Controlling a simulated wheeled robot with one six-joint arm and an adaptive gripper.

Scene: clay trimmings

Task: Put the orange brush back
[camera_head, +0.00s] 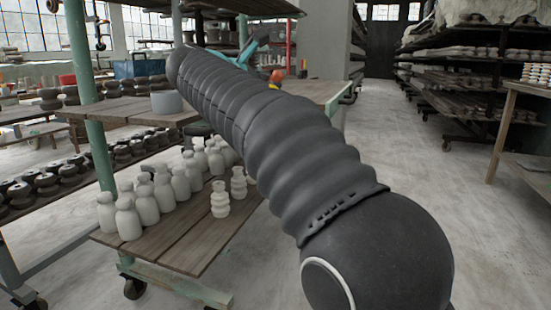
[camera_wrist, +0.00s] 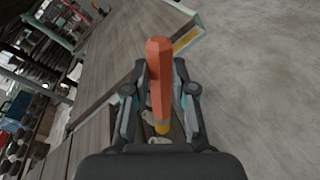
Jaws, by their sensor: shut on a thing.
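The orange brush (camera_wrist: 160,75) is in my gripper (camera_wrist: 159,88) in the wrist view. My gripper is shut on it, with one dark finger on each side of the long orange handle. A yellow band (camera_wrist: 162,128) shows at the handle's lower end, and the rest of that end is hidden or too small to make out. In the head view my dark arm crosses the middle and hides most of the area around the gripper. A small orange shape (camera_head: 277,76) shows past the arm, but I cannot tell whether it is the brush.
A wooden cart top (camera_wrist: 110,55) lies beyond the gripper, with open floor (camera_wrist: 260,90) to its right. In the head view, pale bottles (camera_head: 147,203) stand on the lower shelf (camera_head: 185,250).

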